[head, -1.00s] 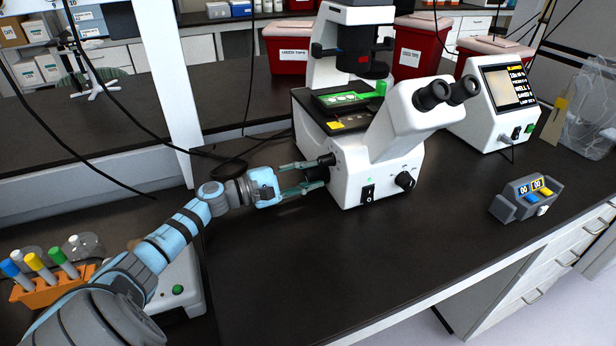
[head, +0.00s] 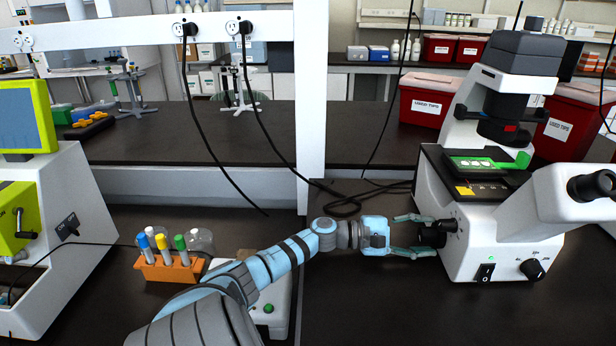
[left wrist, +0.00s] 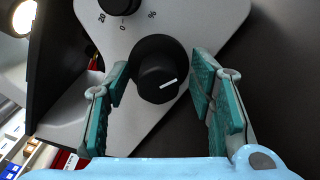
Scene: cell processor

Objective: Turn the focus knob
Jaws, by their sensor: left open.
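The white microscope (head: 470,245) stands at the right in the head view. A black knob on its left side (head: 433,236) looks like the focus knob. In the left wrist view this round black knob (left wrist: 160,70) has a white pointer line slanting up to the right. My left gripper (head: 422,235) is open, with one finger on each side of the knob. In the left wrist view the teal finger pads stand beside the knob, with a small gap visible at least on the left. My right gripper is not in view.
A second black knob (left wrist: 118,4) with a printed scale sits above. A green sample holder (head: 480,163) lies on the microscope stage. An orange tube rack (head: 170,270) and a lime-screened machine (head: 50,230) stand left. Black cables (head: 345,208) lie behind my arm.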

